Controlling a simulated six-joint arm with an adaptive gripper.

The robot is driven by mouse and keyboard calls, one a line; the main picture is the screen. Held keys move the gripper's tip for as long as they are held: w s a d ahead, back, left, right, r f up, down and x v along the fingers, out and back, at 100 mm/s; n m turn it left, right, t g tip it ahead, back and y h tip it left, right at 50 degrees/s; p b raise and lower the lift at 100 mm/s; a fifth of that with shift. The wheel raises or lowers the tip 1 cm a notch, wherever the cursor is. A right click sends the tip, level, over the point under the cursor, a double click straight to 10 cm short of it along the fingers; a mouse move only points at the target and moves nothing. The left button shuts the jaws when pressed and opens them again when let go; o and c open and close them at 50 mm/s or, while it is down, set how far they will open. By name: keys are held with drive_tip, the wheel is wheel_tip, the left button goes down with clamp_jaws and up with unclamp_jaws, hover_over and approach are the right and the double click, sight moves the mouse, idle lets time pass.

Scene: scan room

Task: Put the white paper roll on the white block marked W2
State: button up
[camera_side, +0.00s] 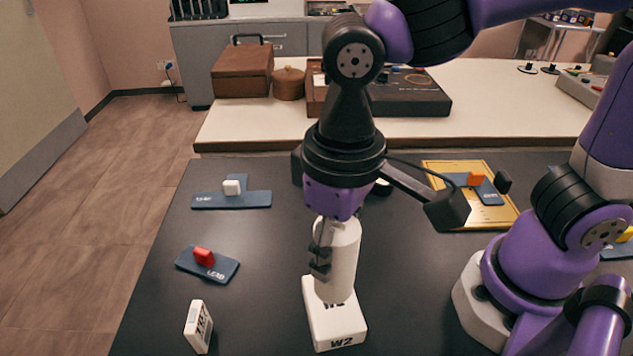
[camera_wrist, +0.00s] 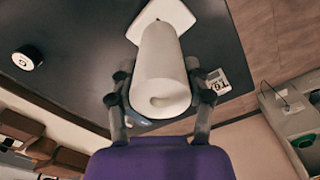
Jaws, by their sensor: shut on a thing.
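The white paper roll (camera_side: 343,258) is upright in my gripper (camera_side: 320,262), with its lower end at the top of the white block marked W2 (camera_side: 336,326). I cannot tell whether the roll rests on the block or is just above it. In the wrist view the roll (camera_wrist: 160,75) lies between the two fingers of my gripper (camera_wrist: 160,92), which are shut on its sides. The white block (camera_wrist: 165,12) shows beyond the roll's far end. In the side view the roll hides part of the block's top and one of its W2 marks.
A small white marked box (camera_side: 198,326) stands left of the block. A blue plate with a red piece (camera_side: 204,257) and one with a white piece (camera_side: 232,187) lie farther back. A yellow board (camera_side: 468,216) is at right. The dark table between is clear.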

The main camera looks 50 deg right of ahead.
sight(335, 261)
drive_tip(key=shift+f, duration=1.55)
drive_tip(key=shift+f, duration=0.15)
drive_tip(key=o, duration=1.4)
drive_tip(key=shift+c, duration=0.2)
wheel_tip(335, 261, up, 12)
drive_tip(key=shift+d+f, duration=0.1)
drive_tip(key=w+d+f+m+t, duration=0.1)
drive_tip(key=d+f+t, duration=0.1)
drive_tip(key=d, duration=0.6)
drive_tip(key=w+d+f+m+t, duration=0.1)
drive_tip(key=d+f+t, duration=0.1)
drive_tip(key=d, duration=0.7)
drive_tip(key=shift+f+t, duration=0.15)
drive_tip(key=shift+t, duration=0.55)
